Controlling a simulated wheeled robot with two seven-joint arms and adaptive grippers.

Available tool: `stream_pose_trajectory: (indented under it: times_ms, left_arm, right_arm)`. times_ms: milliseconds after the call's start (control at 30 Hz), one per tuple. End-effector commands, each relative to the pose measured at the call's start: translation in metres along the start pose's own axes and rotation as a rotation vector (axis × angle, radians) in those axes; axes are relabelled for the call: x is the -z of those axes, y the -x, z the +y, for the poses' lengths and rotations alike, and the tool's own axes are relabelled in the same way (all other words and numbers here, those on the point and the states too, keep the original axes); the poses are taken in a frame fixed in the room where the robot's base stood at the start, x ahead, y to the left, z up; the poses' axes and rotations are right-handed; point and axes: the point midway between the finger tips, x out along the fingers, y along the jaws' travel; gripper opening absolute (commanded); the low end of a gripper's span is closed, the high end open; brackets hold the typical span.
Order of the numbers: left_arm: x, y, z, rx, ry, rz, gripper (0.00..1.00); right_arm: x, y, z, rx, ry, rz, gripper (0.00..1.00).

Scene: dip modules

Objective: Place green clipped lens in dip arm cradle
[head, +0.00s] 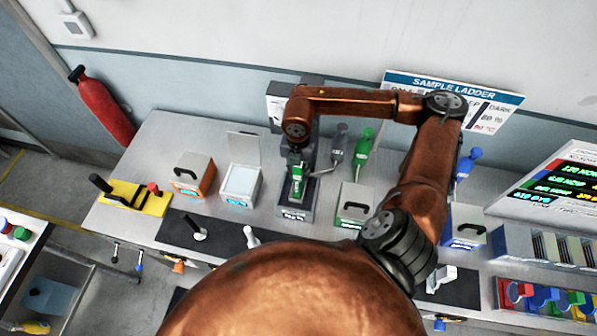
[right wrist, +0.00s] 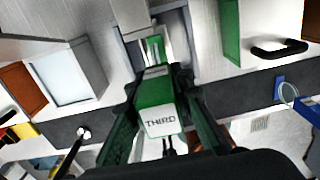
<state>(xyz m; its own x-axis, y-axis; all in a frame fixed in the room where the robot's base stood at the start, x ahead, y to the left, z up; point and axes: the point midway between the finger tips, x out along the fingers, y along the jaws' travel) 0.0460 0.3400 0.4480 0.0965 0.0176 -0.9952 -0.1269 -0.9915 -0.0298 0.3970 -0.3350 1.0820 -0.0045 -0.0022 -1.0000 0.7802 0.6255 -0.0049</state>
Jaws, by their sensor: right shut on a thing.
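My right gripper (head: 297,168) points down over the grey dip station (head: 294,214) and is shut on a green clip. The green clip (head: 297,187) is upright above the station. In the right wrist view the clip (right wrist: 154,93) sits between the dark fingers, with a white "THIRD" label at its near end. A green and pale piece (right wrist: 153,48) shows beyond the fingertips, within a light grey frame; I cannot tell whether it touches the cradle. The lens itself is not clear. My left gripper is out of view.
A green box (head: 354,203) with a black handle stands right of the station. A white open-lidded box (head: 240,184) and an orange box (head: 192,176) stand left. Grey and green handled tools (head: 362,147) stand behind. A black mat (head: 205,233) lies in front.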

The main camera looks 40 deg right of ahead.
Motion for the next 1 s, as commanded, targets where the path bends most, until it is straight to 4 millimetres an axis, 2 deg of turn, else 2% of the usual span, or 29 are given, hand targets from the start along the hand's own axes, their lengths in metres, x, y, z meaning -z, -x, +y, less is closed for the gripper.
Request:
stream_pose_trajectory:
  times_ms: [67, 433, 467, 700, 1000]
  left_arm:
    - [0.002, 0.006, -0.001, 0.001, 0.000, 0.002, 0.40]
    - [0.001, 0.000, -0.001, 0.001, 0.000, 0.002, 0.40]
    - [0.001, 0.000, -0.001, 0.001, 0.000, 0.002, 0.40]
    - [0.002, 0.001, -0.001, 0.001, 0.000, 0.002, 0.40]
    - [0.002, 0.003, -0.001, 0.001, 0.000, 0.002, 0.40]
  right_arm:
    - [0.000, -0.006, 0.001, -0.001, -0.001, 0.000, 0.00]
    - [0.000, -0.013, 0.001, -0.002, -0.001, -0.001, 0.00]
    - [0.000, -0.013, 0.001, -0.001, -0.001, -0.001, 0.21]
    - [0.000, -0.012, 0.001, -0.002, -0.001, -0.001, 0.38]
    - [0.000, -0.011, 0.001, -0.002, -0.001, -0.002, 0.38]
